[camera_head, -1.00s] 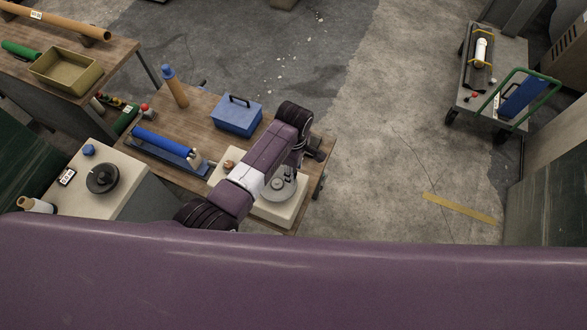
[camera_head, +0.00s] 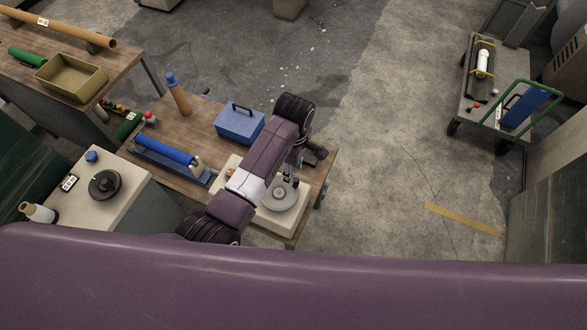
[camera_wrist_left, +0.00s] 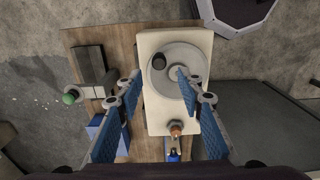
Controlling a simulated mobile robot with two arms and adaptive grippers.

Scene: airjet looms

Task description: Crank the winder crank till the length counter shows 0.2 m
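A cream box with a round grey disc (camera_head: 279,197) stands at the front right of the wooden table, partly hidden by my left arm in the head view. In the left wrist view the disc (camera_wrist_left: 177,72) bears a dark round knob (camera_wrist_left: 159,62) near its rim, and an orange-tipped part (camera_wrist_left: 175,127) sits at the box's other end. My left gripper (camera_wrist_left: 163,103) is open above the box, its blue-padded fingers wide apart with nothing held. A cream cabinet at left has a dark disc (camera_head: 104,184) and a small white display (camera_head: 69,183), whose digits I cannot read. My right gripper is not in view.
A blue toolbox (camera_head: 239,123), a blue roll (camera_head: 164,150) in a cradle and a brown bottle-like cone (camera_head: 179,97) share the table (camera_head: 205,112). A trolley (camera_head: 482,113) stands far right. The floor between is mostly clear.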

